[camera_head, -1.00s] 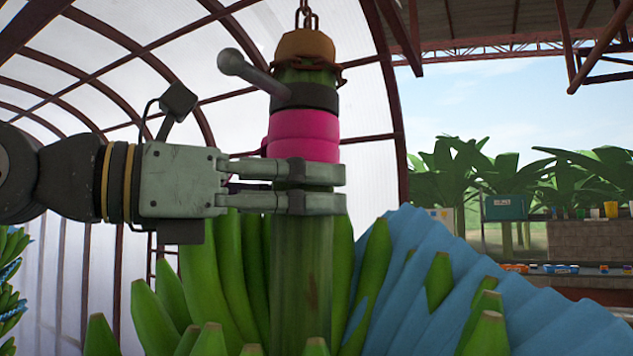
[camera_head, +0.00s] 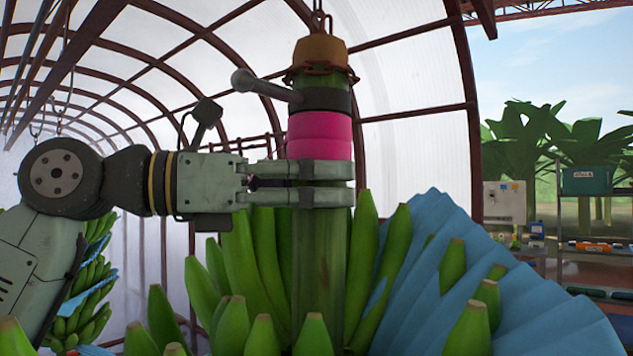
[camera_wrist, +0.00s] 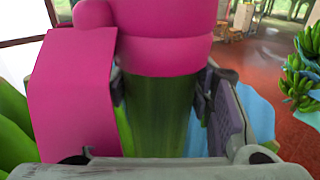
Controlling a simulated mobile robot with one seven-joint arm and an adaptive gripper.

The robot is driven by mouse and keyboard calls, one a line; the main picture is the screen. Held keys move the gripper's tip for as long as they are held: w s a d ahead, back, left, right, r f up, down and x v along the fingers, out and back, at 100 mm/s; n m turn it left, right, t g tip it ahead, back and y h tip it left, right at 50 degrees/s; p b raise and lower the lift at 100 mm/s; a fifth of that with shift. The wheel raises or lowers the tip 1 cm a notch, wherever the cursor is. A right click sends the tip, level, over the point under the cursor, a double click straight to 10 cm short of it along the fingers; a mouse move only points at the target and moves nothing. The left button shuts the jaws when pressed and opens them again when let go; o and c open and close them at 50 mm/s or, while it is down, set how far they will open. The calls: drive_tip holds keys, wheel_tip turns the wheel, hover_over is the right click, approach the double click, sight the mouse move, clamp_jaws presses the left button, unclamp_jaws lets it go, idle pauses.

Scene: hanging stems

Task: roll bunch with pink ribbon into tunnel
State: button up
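The bunch (camera_head: 262,265) hangs upright by its green stem (camera_head: 318,255), with a pink ribbon (camera_head: 319,136) wrapped around the stem above the bananas. My gripper (camera_head: 330,184) reaches in from the left just below the ribbon. Its fingers lie on both sides of the stem and appear shut on it. In the wrist view the stem (camera_wrist: 158,115) fills the space between the fingers; a loose ribbon end (camera_wrist: 75,95) hides much of the left finger. The tunnel (camera_head: 408,70), with translucent walls and dark red arches, stands behind and to the left.
Blue wrap (camera_head: 445,260) covers the bunch's right side. Another hanging bunch (camera_head: 85,290) stands left, behind my arm. A brown cap (camera_head: 320,50) and chain hold the stem from above. Shelves with a teal box (camera_head: 586,180) stand at the far right.

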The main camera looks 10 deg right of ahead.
drive_tip(key=o, duration=0.4)
drive_tip(key=shift+w+a, duration=0.15)
drive_tip(key=shift+w, duration=0.05)
drive_tip(key=shift+o, duration=0.2)
hover_over(199, 248)
idle(0.4)
